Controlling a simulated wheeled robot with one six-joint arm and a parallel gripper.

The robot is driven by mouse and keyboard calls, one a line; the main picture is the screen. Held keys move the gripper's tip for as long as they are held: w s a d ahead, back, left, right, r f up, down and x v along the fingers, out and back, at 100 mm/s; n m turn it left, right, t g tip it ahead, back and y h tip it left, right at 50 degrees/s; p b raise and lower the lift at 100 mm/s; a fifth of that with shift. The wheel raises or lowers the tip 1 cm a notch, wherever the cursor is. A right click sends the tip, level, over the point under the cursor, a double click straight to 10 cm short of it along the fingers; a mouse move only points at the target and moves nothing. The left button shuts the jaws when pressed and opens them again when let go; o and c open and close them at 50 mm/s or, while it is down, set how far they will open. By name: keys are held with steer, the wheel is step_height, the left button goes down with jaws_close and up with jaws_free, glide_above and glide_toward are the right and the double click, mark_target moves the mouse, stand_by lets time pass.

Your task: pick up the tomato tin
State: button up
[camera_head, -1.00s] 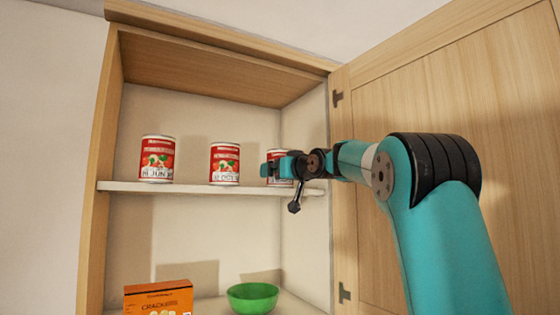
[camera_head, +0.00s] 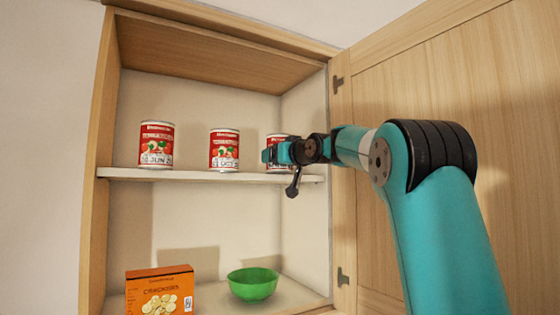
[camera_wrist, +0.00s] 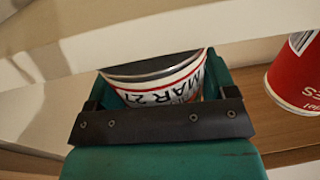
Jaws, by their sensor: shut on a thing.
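Three red and white tomato tins stand in a row on the upper cabinet shelf: a left tin (camera_head: 157,145), a middle tin (camera_head: 224,149) and a right tin (camera_head: 276,139). My gripper (camera_head: 284,153) is at the right tin and hides much of it. In the wrist view, my gripper (camera_wrist: 160,84) is shut on this right tin (camera_wrist: 168,87), whose label reads "MAR 27". The tin lies between the teal jaws. I cannot tell whether its base touches the shelf. Another tin (camera_wrist: 298,78) stands apart at the right of the wrist view.
The shelf (camera_head: 190,175) has a pale front edge just below the gripper. Below stand an orange crackers box (camera_head: 160,290) and a green bowl (camera_head: 253,284). The open cabinet door (camera_head: 440,90) is at the right, behind my arm.

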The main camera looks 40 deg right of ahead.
steer(key=shift+a+r+b, duration=0.15)
steer(key=shift+a+b, duration=0.05)
steer(key=shift+b, duration=0.2)
step_height(320, 180, up, 11)
steer(key=shift+d+f+p, duration=0.1)
steer(key=shift+p, duration=0.95)
steer(key=s+a+b, duration=0.2)
steer(key=a+b, duration=0.2)
steer(key=a, duration=0.5)
steer(key=s+a+b, duration=0.2)
steer(key=a+b, duration=0.2)
steer(key=a, duration=0.6)
steer(key=shift+s+b, duration=0.3)
steer(key=shift+s, duration=0.1)
